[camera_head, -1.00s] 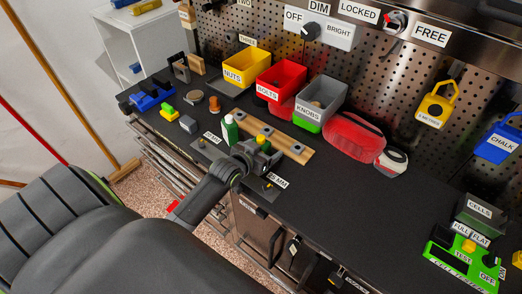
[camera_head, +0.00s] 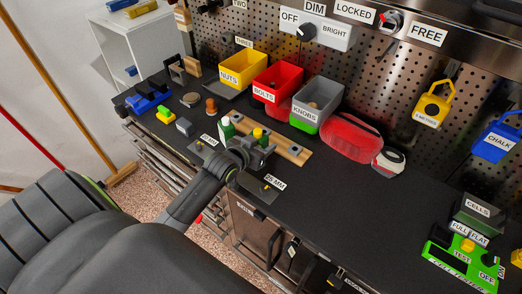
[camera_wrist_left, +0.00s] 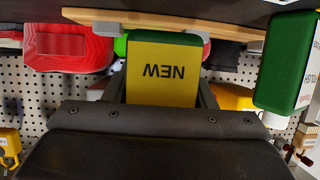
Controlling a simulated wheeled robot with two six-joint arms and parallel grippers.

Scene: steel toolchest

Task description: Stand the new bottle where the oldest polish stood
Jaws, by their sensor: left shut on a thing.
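My left gripper (camera_head: 262,146) is shut on the new bottle (camera_head: 258,133), whose yellow top shows between the fingers. In the left wrist view the new bottle (camera_wrist_left: 162,72) has a yellow face reading NEW and a green edge, and the gripper's fingers lie on both sides of it. Another green bottle (camera_head: 226,129) with a pale cap stands just left of the gripper. It also shows at the right of the left wrist view (camera_wrist_left: 285,62), with a partly cut-off white label. A wooden rack (camera_head: 293,152) with dark holes lies behind the gripper. My right gripper is not in view.
Yellow NUTS (camera_head: 243,67), red BOLTS (camera_head: 277,82) and grey KNOBS (camera_head: 317,103) bins stand behind the rack. A red case (camera_head: 350,137) lies to their right. A green battery tester (camera_head: 462,262) is at far right. The bench's middle right is clear.

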